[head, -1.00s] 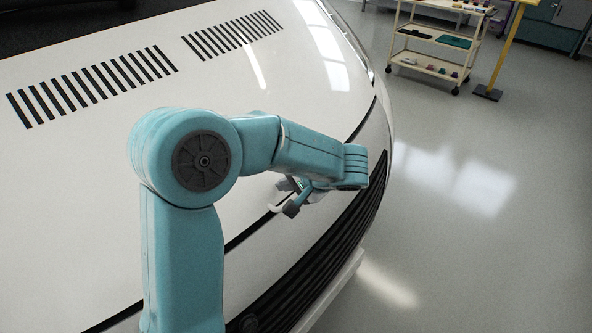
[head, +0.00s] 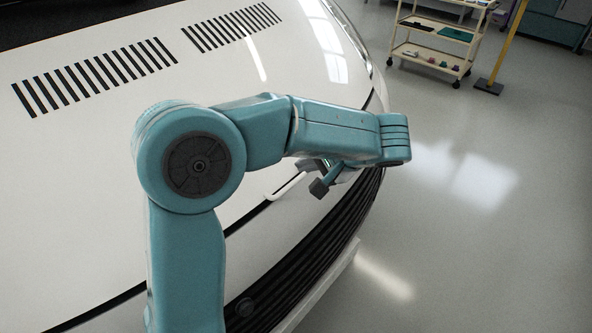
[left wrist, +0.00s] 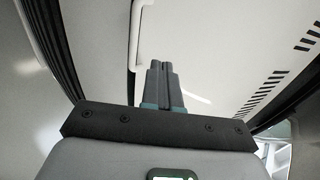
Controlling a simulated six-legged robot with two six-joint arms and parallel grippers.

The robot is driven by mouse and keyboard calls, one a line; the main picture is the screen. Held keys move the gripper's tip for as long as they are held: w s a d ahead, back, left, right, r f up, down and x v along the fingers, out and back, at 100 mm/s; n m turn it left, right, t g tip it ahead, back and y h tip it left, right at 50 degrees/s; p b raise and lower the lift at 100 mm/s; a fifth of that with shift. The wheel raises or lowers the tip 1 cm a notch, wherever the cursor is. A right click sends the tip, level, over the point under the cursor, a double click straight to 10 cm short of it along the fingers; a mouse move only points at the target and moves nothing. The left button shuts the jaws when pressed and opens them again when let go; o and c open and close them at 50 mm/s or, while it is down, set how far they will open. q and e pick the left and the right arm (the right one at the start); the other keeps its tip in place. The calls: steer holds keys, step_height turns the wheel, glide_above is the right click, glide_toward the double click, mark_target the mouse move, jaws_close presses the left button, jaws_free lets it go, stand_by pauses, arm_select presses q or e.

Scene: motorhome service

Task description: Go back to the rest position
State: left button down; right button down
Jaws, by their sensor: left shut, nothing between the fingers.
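My left gripper (head: 319,189) is shut and empty, just in front of the motorhome's white front panel, over the seam above the dark grille. Its dark fingertips lie together in the left wrist view (left wrist: 160,72). A white bar-shaped handle (head: 286,188) is on the panel just left of the gripper in the head view. It also shows past the fingertips in the left wrist view (left wrist: 146,30); I cannot tell the exact gap. My teal left arm hides part of the panel. My right gripper is not in view.
The motorhome's white front (head: 110,190) with black vent slots fills the left. The black grille (head: 300,262) runs along its lower edge. A cream trolley (head: 432,45) with small items and a yellow post (head: 506,45) stand at the far right. The grey floor between is clear.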

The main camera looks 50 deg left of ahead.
arm_select(q)
steer(key=v, duration=0.3)
steer(key=shift+d+r, duration=0.1)
steer(key=shift+r, duration=0.25)
steer(key=shift+d, duration=0.1)
steer(key=s+d+f+m+h, duration=0.1)
steer(key=d+f+m+h, duration=0.3)
steer(key=f, duration=0.7)
steer(key=d+f+h, duration=0.2)
steer(key=d+f, duration=0.4)
steer(key=f, duration=0.5)
steer(key=s+d+f+n+h, duration=0.2)
steer(key=s+d+f, duration=0.4)
steer(key=f, duration=0.3)
steer(key=s+d+f+n+t+h, duration=0.1)
steer(key=s+d+f+n+h, duration=0.1)
steer(key=s+d+f+h, duration=0.3)
step_height(320, 180, down, 5)
steer(key=shift+s+d+r+n, duration=0.15)
steer(key=shift+s+d+n, duration=0.25)
steer(key=shift+s, duration=0.65)
